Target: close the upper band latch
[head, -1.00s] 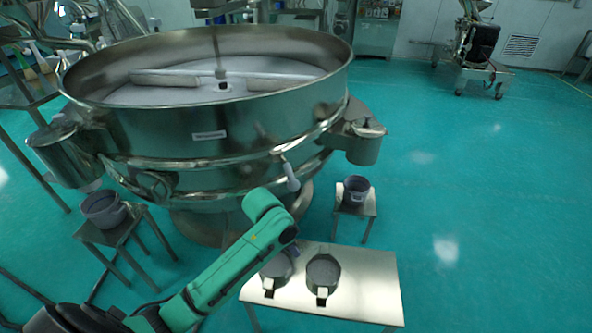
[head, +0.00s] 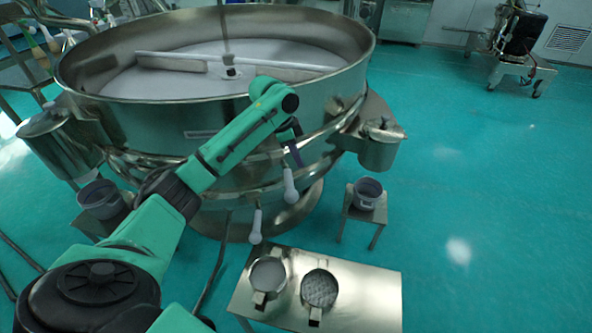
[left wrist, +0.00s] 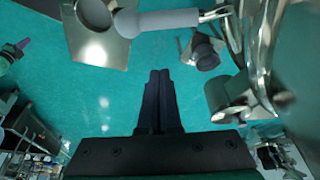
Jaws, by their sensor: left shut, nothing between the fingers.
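The steel round sieve (head: 160,125) fills the left and middle of the head view. A pale latch handle (head: 290,186) hangs down at its front, just below the upper band. A second, lower pale handle (head: 256,225) hangs below and to its left. My left gripper (head: 294,155) is shut and empty, just above the upper handle in the picture; contact cannot be judged. In the left wrist view its dark fingers (left wrist: 160,85) are together. A grey handle (left wrist: 155,22) lies beyond the fingertips, joined to steel at right; which handle cannot be told. My right gripper is out of view.
A steel table (head: 375,300) with two pots (head: 319,290) stands in front of the sieve. A small stand at right holds a bucket (head: 367,193); another bucket (head: 100,199) is at left.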

